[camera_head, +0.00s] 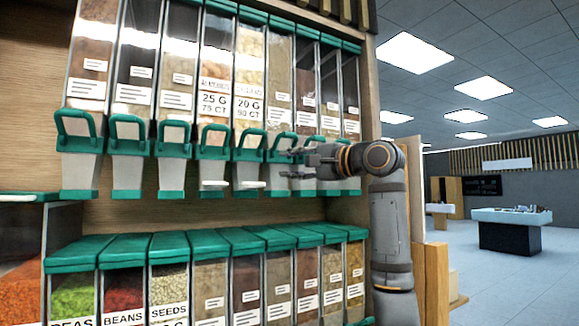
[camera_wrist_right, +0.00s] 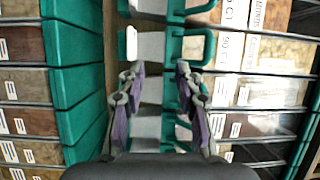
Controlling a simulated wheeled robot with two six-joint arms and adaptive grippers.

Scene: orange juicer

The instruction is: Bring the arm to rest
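My right arm comes up on the right side of the head view, bent at the elbow. Its gripper (camera_head: 296,163) points left, in front of the green-handled dispenser spouts. In the right wrist view the two purple-padded fingers (camera_wrist_right: 160,98) stand apart with no object between them, so the gripper is open and empty. Spouts and green handles show beyond and between the fingers; I cannot tell whether a finger touches one. My left gripper is in neither view.
Tall dispensers (camera_head: 148,60) with green handles (camera_head: 128,135) hang in a row above. Bins with green lids (camera_head: 170,245) stand in a row below. A wooden panel (camera_head: 434,230) stands beside my right arm. Open floor and a white-topped table (camera_head: 510,216) are at the right.

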